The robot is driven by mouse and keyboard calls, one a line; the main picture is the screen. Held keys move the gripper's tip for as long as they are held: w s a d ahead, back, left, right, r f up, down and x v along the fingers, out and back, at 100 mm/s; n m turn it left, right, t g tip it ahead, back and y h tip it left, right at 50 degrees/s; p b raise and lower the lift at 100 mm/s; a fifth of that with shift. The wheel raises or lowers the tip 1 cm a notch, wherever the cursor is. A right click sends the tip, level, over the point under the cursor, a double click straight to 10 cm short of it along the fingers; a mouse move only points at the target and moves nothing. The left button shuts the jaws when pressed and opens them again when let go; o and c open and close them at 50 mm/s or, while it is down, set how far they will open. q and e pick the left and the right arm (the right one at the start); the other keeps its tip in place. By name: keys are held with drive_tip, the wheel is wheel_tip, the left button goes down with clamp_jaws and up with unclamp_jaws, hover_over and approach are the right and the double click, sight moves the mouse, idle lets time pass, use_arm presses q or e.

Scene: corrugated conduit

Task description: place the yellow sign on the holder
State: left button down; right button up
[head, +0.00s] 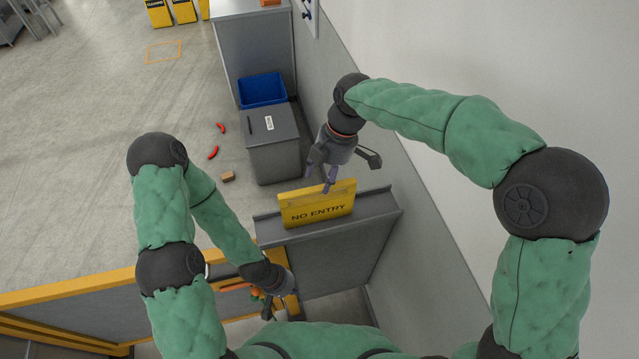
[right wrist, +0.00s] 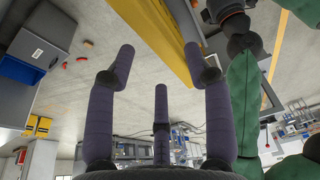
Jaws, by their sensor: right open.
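The yellow sign (head: 318,205), marked NO ENTRY, stands nearly upright at the grey ledge (head: 375,207) in the head view. I cannot tell whether this ledge is the holder, or how the sign's lower edge rests. My right gripper (head: 322,178) is open just above the sign's top edge. In the right wrist view, the yellow sign (right wrist: 160,35) runs diagonally across the gap between the spread purple fingers; I see no grip on it. My left gripper (head: 279,308) is low, in front of the ledge, with its fingers partly hidden and unclear.
A grey bin (head: 272,150) and a blue crate (head: 262,90) stand behind the ledge. Red pieces (head: 213,152) and a small brown block (head: 228,176) lie on the floor. A yellow-edged barrier (head: 100,287) is at lower left; a wall (head: 430,60) closes the right.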

drive_tip(key=v, duration=0.7)
idle(0.4)
